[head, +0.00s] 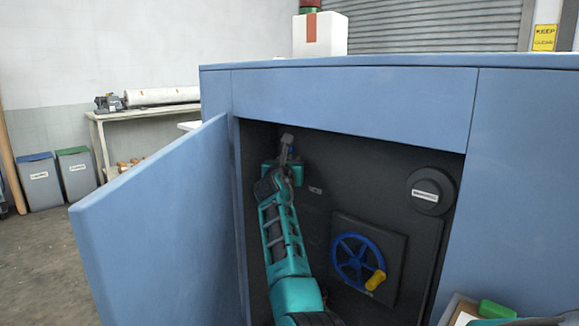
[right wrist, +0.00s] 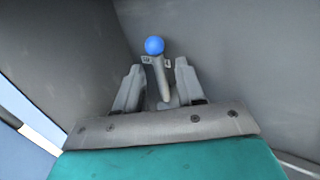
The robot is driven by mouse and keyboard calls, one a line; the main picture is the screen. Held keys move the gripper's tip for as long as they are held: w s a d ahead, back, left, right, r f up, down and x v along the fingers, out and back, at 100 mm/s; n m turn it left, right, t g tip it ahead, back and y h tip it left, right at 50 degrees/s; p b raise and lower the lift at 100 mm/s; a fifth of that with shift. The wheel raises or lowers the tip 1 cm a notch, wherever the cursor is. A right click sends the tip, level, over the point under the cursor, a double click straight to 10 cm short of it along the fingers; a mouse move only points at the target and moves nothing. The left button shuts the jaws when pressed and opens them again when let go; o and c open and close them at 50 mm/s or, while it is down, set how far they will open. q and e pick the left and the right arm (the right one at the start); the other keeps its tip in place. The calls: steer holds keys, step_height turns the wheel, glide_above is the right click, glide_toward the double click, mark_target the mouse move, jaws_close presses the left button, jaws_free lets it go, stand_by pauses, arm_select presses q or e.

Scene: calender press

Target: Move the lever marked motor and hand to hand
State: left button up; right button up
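The lever (right wrist: 160,78) is a grey stick with a blue ball knob, on the dark inner wall of the cabinet in the right wrist view. Two small plates flank its shaft below the knob; their print is too small to read. My right gripper (right wrist: 158,72) is open, with one finger on each side of the shaft and gaps between. The knob stands beyond the fingertips. In the head view my right gripper (head: 287,146) reaches into the upper left of the opening, and I cannot make out the lever there. My left gripper is not in view.
The blue cabinet (head: 350,95) has its door (head: 165,225) swung open at left. Inside are a blue handwheel (head: 346,256) with a yellow handle and a round black labelled cover (head: 431,190). A box with a green item (head: 497,309) stands at bottom right.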

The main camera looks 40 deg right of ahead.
stand_by(0.3)
jaws_close()
stand_by(0.5)
